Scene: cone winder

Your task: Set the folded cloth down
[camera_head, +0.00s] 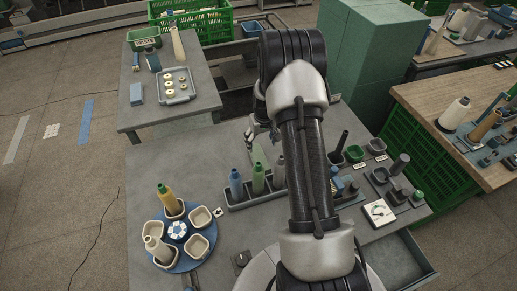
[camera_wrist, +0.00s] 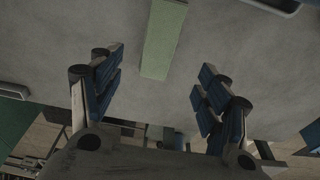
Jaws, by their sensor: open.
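The folded cloth is a pale green, narrow strip (camera_wrist: 164,40) in the wrist view, lying flat on the grey tabletop as far as I can see. Its near end lies just ahead of the space between my fingers, and its far end is cut off by the top edge. In the head view a small pale green piece of it (camera_head: 259,154) shows behind the bottles, partly hidden. My gripper (camera_wrist: 160,88) is open and empty, with a clear gap from each finger to the cloth. In the head view my gripper (camera_head: 256,130) is mostly hidden by my arm.
A grey rack (camera_head: 238,199) with several bottles stands close in front of the cloth. A blue round carousel (camera_head: 184,262) with cream cups is at the lower left. A second table (camera_head: 150,112) holds a tray (camera_head: 176,99) of rings.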

